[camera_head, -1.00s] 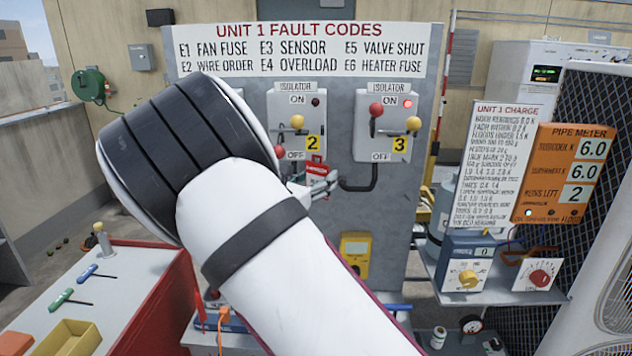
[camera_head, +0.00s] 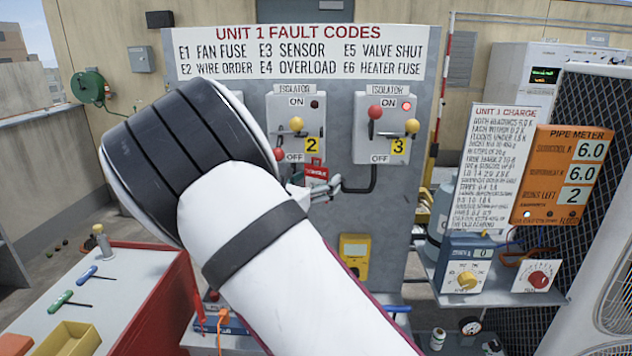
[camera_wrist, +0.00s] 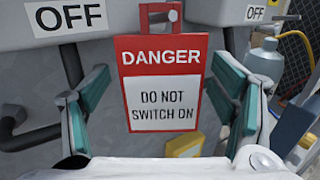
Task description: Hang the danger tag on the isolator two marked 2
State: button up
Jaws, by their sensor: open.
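The red and white danger tag (camera_wrist: 161,95) hangs upright in the wrist view, reading DANGER, DO NOT SWITCH ON. A small white stud shows in the red loop at its top. In the head view the tag (camera_head: 316,169) is just below the yellow 2 label of isolator two (camera_head: 288,118). That isolator's red knob (camera_head: 280,154) is down by OFF and its lamp is dark. My gripper (camera_head: 323,189) is open below the tag. In the wrist view its fingers (camera_wrist: 160,90) stand either side of the tag, with gaps showing. My arm hides part of isolator two's left side.
Isolator three (camera_head: 382,128) is at the right, its red knob up at ON and its lamp lit. A yellow meter (camera_head: 354,250) is on the panel below. A shelf with a blue instrument (camera_head: 467,265) stands right; a red-sided bench (camera_head: 150,310) stands left.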

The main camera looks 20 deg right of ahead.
jog(key=v, duration=1.1)
jog(key=s+d+m+g+y, duration=0.5)
jog(key=s+d+m+g, duration=0.5)
jog(key=s+d+m, duration=0.55)
jog(key=s+a+r+m+t+y, duration=0.1)
jog(key=s+a+m+y, duration=0.3)
jog(key=s, duration=0.5)
jog(key=s+a+r+m+t+y+b, duration=0.1)
jog(key=s+a+r+m+t+y, duration=0.1)
jog(key=s+m, duration=0.5)
jog(key=s+a+r+y, duration=0.1)
jog(key=s+a+y, duration=0.1)
jog(key=shift+y, duration=0.3)
jog(key=shift+s+r, duration=0.1)
jog(key=shift+r, duration=0.05)
